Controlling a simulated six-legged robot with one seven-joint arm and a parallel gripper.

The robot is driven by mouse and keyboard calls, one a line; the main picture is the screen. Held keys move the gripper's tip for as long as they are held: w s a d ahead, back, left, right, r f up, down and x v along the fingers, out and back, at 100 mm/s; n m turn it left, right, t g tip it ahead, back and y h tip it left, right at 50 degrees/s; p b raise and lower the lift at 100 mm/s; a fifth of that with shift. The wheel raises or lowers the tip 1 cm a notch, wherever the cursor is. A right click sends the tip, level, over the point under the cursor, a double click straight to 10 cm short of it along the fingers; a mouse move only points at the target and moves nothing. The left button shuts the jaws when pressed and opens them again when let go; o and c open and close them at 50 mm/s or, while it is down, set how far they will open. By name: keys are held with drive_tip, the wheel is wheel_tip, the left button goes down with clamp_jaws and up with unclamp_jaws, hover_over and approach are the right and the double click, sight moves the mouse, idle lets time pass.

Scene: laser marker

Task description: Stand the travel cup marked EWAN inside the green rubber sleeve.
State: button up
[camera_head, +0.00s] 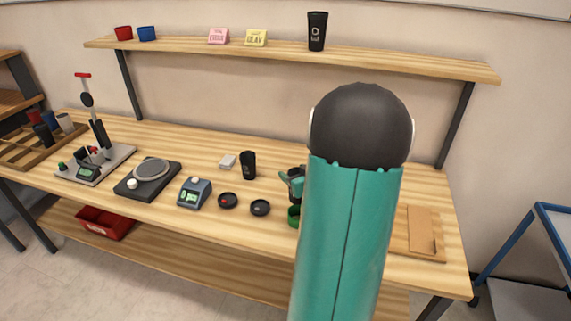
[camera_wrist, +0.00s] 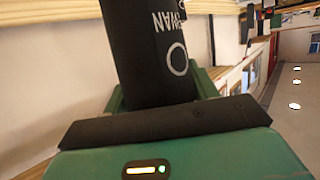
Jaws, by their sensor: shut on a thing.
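The black travel cup (camera_wrist: 150,60) shows large in the wrist view, with white letters reading "WAN" upside down and a ring mark. My gripper (camera_wrist: 160,95) is shut on it, with green finger parts on both sides. In the head view my gripper (camera_head: 291,184) is partly visible left of my arm, above the bench; my arm hides most of the held cup. The green rubber sleeve (camera_head: 293,216) is on the bench just below my gripper, its right part hidden by my arm. Whether the cup's base is over the sleeve cannot be told.
Two dark round sleeves, one red inside (camera_head: 228,201) and one dark (camera_head: 260,208), sit left of the green one. Another black cup (camera_head: 248,165) stands behind them. A small device (camera_head: 194,193) is further left. A wooden board (camera_head: 424,232) lies at right. A shelf (camera_head: 200,45) runs above.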

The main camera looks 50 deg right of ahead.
drive_tip(key=shift+s, duration=0.5)
drive_tip(key=shift+a, duration=0.15)
drive_tip(key=shift+w+f, duration=0.1)
drive_tip(key=shift+f, duration=0.8)
wheel_tip(320, 180, down, 2)
drive_tip(key=shift+a+f, duration=0.1)
drive_tip(key=shift+f, duration=1.1)
drive_tip(key=shift+f, duration=1.9)
drive_tip(key=o, duration=1.1)
